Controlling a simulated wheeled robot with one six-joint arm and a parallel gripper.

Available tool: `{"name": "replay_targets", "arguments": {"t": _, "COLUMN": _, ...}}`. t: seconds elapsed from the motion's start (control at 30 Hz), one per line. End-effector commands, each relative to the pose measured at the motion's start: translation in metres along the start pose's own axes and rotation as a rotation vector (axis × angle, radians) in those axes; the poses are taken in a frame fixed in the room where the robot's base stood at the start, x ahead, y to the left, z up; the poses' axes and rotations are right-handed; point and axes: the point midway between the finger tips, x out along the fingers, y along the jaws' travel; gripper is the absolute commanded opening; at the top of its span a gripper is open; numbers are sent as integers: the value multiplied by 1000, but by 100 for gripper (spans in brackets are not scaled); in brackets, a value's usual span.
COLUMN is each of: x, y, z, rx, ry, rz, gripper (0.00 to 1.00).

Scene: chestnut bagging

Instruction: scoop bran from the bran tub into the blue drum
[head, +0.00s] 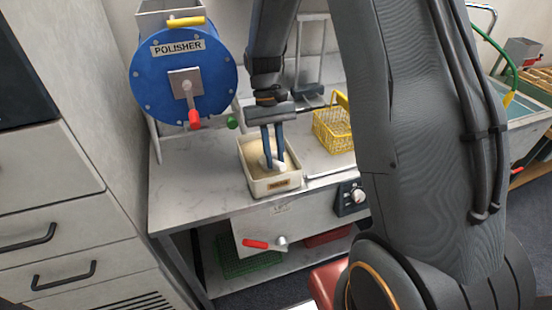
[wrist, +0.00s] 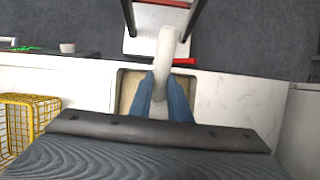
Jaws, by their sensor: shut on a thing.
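The blue drum (head: 145,83), labelled POLISHER, stands at the back left of the bench in the head view, with a crank on its face. The cream bran tub (head: 258,190) sits on the bench to the right of and below the drum, with tan bran (head: 254,158) inside. My gripper (head: 273,160) points down into the tub. It is shut on a pale scoop (wrist: 165,50), which shows between the blue fingers in the wrist view. In the head view only a small white part of the scoop shows at the fingertips; whether it holds bran cannot be told.
A yellow wire basket (head: 334,130) stands right of the tub, and it also shows in the wrist view (wrist: 22,125). A yellow handle (head: 186,21) is at the hopper above the drum. The bench (head: 180,190) is clear left of the tub.

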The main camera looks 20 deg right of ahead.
Motion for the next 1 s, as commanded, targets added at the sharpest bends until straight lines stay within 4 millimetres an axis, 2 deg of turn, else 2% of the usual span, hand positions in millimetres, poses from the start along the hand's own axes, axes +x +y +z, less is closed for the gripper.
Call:
{"name": "replay_targets", "arguments": {"t": 0.4, "x": 7, "y": 0, "z": -43, "rx": 0, "ry": 143, "rz": 0, "gripper": 0}}
{"name": "replay_targets", "arguments": {"t": 0.6, "x": 4, "y": 0, "z": -61, "rx": 0, "ry": 329, "rz": 0, "gripper": 0}}
{"name": "replay_targets", "arguments": {"t": 0.8, "x": -13, "y": 0, "z": -40, "rx": -1, "ry": 498, "rz": 0, "gripper": 0}}
{"name": "replay_targets", "arguments": {"t": 1.0, "x": -26, "y": 0, "z": -27, "rx": 0, "ry": 553, "rz": 0, "gripper": 0}}
